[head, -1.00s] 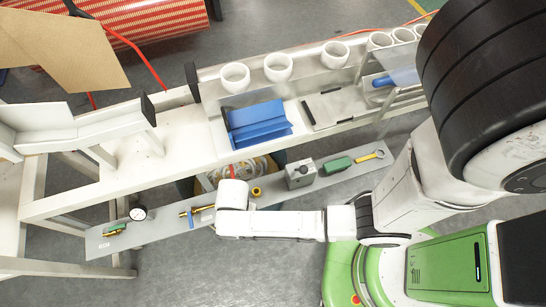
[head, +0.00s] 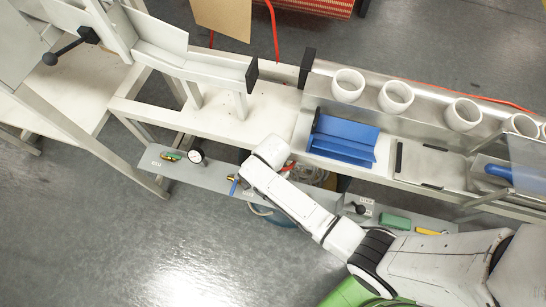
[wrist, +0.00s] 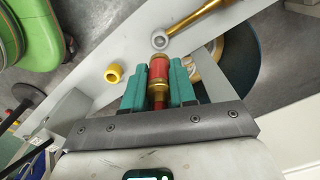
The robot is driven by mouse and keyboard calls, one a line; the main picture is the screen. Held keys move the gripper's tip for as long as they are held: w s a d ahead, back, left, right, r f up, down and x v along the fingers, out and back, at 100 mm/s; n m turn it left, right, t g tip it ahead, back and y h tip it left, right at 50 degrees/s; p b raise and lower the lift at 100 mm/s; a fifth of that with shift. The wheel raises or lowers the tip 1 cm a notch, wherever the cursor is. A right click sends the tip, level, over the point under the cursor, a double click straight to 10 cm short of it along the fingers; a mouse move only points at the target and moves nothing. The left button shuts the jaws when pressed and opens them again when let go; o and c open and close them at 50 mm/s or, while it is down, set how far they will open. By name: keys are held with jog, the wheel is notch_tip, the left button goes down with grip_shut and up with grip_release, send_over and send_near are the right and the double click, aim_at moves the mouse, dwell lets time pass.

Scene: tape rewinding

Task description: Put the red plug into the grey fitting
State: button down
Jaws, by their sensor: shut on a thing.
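My gripper (wrist: 158,78) has green fingers and is shut on the red plug (wrist: 158,70), which has brass-coloured ends. In the wrist view the plug's far end points at a grey ring-shaped fitting (wrist: 160,41) on the end of a brass rod. A small gap shows between them in the picture; their depth apart I cannot tell. In the head view my white wrist (head: 268,152) is over the narrow grey shelf (head: 215,178) and hides the gripper and plug.
A yellow ring (wrist: 114,74) lies on the shelf left of the plug. A gauge (head: 196,156), a blue handle (head: 233,186) and a green block (head: 395,221) are along the shelf. The white bench with a blue rack (head: 343,140) stands behind it.

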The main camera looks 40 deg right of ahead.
jog(key=shift+f+b, duration=1.65)
jog(key=shift+f, duration=0.75)
jog(key=shift+p, duration=0.35)
jog(key=shift+f+b, duration=0.95)
jog(key=shift+f, duration=0.3)
dwell(0.5)
jog(key=c, duration=0.8)
grip_release()
notch_tip(320, 180, up, 11)
jog(key=shift+f+p, duration=0.1)
jog(key=shift+p, duration=0.5)
